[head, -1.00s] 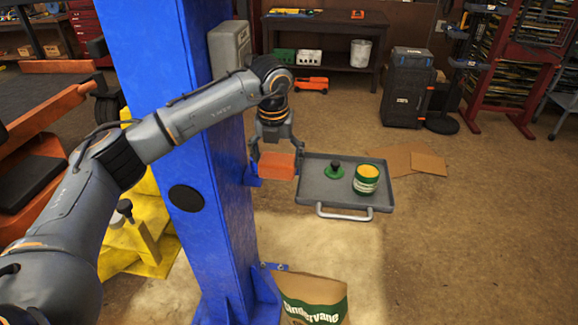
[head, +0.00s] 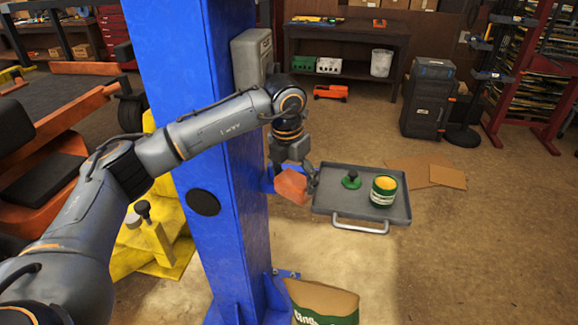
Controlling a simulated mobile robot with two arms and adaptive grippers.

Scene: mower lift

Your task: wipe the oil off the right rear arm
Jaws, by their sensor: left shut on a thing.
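A yellow arm with a dark-topped upright pin (head: 146,216) sits low behind the post's left side. I cannot tell whether it is the right rear arm. Oil cannot be made out on it. My right gripper is not in view.
The tray holds a green knobbed piece (head: 351,179) and an open green-and-yellow can (head: 384,190). A printed bag (head: 325,297) stands by the post's foot. An orange mower (head: 50,165) is at left. The floor at right is mostly clear.

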